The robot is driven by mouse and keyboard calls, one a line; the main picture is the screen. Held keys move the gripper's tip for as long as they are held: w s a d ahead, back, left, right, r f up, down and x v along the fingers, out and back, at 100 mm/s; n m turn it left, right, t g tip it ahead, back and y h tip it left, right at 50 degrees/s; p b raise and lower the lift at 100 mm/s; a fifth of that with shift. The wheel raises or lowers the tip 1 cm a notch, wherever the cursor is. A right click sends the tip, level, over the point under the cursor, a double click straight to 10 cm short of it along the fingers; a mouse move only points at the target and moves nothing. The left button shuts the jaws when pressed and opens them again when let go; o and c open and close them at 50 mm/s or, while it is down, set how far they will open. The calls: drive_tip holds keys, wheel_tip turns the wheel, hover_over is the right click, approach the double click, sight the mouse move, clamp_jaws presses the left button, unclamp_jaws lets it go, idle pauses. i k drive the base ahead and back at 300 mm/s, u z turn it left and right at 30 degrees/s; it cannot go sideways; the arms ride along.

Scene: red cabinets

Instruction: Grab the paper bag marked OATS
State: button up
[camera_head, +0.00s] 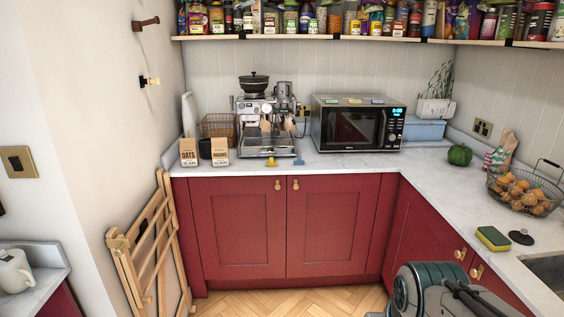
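The paper bag marked OATS (189,154) is a small brown bag with dark lettering. It stands upright on the white counter at the left end, near the wall. A similar brown bag (220,153) with other, less legible lettering stands to its right, with a small gap between them. A dark round object shows partly behind and between the two. My gripper's fingers do not show. A grey and teal part, which seems to be my arm, is at the bottom right, far from the bags.
An espresso machine (266,122) and a microwave (356,123) stand on the counter right of the bags. A wire basket (219,126) is behind them. A folded wooden rack (150,252) leans at the left below the counter. The floor (290,302) before the red cabinets is clear.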

sight(189, 150)
drive_tip(key=u, duration=0.15)
drive_tip(key=i, duration=1.55)
drive_tip(key=u, duration=1.05)
drive_tip(key=i, duration=1.65)
drive_tip(key=u, duration=0.75)
